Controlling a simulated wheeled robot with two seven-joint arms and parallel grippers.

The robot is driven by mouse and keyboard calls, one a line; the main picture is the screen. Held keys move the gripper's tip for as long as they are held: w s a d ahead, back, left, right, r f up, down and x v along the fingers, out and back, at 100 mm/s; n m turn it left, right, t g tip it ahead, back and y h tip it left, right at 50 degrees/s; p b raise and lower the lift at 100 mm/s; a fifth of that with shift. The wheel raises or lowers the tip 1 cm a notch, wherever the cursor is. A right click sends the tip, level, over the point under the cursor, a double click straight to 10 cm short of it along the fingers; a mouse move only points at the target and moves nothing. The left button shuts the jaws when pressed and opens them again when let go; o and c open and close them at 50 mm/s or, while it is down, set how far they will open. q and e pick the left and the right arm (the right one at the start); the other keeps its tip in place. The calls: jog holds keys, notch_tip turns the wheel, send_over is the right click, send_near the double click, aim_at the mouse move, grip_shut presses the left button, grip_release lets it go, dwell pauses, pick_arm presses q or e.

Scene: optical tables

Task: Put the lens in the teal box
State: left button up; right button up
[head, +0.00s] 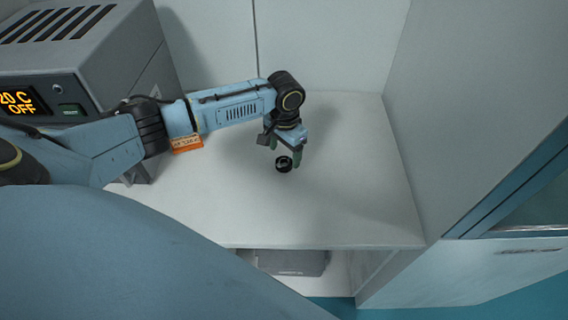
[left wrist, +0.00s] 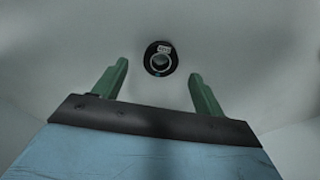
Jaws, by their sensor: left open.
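The lens (head: 284,164) is a small round black-rimmed piece on the white table top (head: 350,205). In the left wrist view the lens (left wrist: 160,60) shows as a black ring with a pale label, ahead of and between the two green fingertips. My left gripper (head: 286,150) is open and empty, pointing down just above the lens. Its green fingers also show apart in the left wrist view (left wrist: 158,82). I cannot tell the exact height gap. No teal box shows in either view. My right gripper is not in view.
A grey instrument (head: 125,55) with an orange "OFF" display stands at the left. An orange label (head: 187,143) shows below my left arm. A wall closes the right side. A grey box (head: 290,262) sits below the table's front edge. The table right of the lens is clear.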

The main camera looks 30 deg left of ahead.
aim_at(284, 162)
pick_arm(q)
notch_tip(284, 162, down, 4)
jog(key=shift+s+r, duration=0.1)
jog(key=shift+r, duration=0.1)
jog(key=shift+a, duration=0.1)
jog(key=c, duration=1.2)
